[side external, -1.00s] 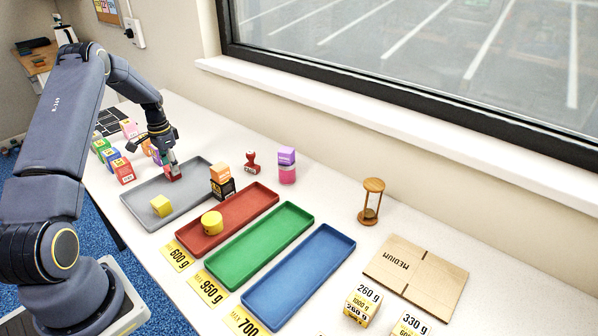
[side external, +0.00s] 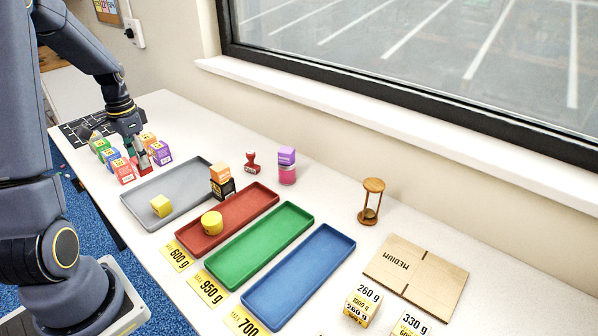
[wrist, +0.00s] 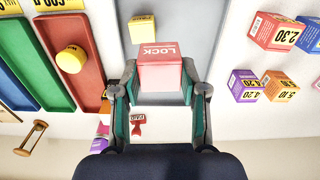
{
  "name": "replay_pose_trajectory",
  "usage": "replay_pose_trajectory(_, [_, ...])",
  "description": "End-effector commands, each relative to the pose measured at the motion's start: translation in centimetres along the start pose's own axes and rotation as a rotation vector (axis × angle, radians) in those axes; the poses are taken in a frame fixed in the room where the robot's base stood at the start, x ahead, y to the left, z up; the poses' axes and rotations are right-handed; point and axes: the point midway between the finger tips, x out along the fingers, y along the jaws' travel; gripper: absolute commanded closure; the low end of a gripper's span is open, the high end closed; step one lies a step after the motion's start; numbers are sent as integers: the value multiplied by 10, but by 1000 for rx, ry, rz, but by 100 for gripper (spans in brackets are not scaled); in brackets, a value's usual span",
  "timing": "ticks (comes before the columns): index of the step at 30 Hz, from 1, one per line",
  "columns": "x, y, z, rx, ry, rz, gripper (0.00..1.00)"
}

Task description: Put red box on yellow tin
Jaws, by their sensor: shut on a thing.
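My gripper (side external: 137,148) is shut on a red box, held in the air near the coloured boxes in the side view. The wrist view shows this red box (wrist: 160,66), marked LOCK, between the two fingers of my gripper (wrist: 160,84). In the side view it is mostly hidden by the gripper. The yellow tin (side external: 212,222) is a round tin standing in the red tray, well away from my gripper. The tin also shows at the left of the wrist view (wrist: 72,59). Its top is bare.
A yellow box (side external: 161,206) sits in the grey tray (side external: 150,184). An orange box (side external: 220,172) tops a black one by the red tray (side external: 262,197). Several coloured boxes (side external: 123,171) stand near my gripper. A red stamp (side external: 252,163) and purple box (side external: 287,156) stand behind.

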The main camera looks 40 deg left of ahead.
Motion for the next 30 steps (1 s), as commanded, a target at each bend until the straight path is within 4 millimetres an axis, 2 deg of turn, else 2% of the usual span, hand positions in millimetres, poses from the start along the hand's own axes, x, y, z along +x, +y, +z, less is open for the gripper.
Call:
replay_pose_trajectory(5, [4, 31, 25, -116, 0, 1, 96])
replay_pose_trajectory(11, [-15, 110, 49, -171, 5, -3, 96])
replay_pose_trajectory(15, [-27, 166, 70, -137, 6, -2, 96])
replay_pose_trajectory(18, [-33, 196, 83, -74, 4, -1, 96])
replay_pose_trajectory(21, [-38, 213, 88, -4, 2, 0, 96])
replay_pose_trajectory(23, [-41, 218, 86, 23, 2, 0, 96])
replay_pose_trajectory(26, [-42, 220, 78, 46, -3, 1, 96])
replay_pose_trajectory(30, [-30, 216, 54, 51, -9, 2, 96])
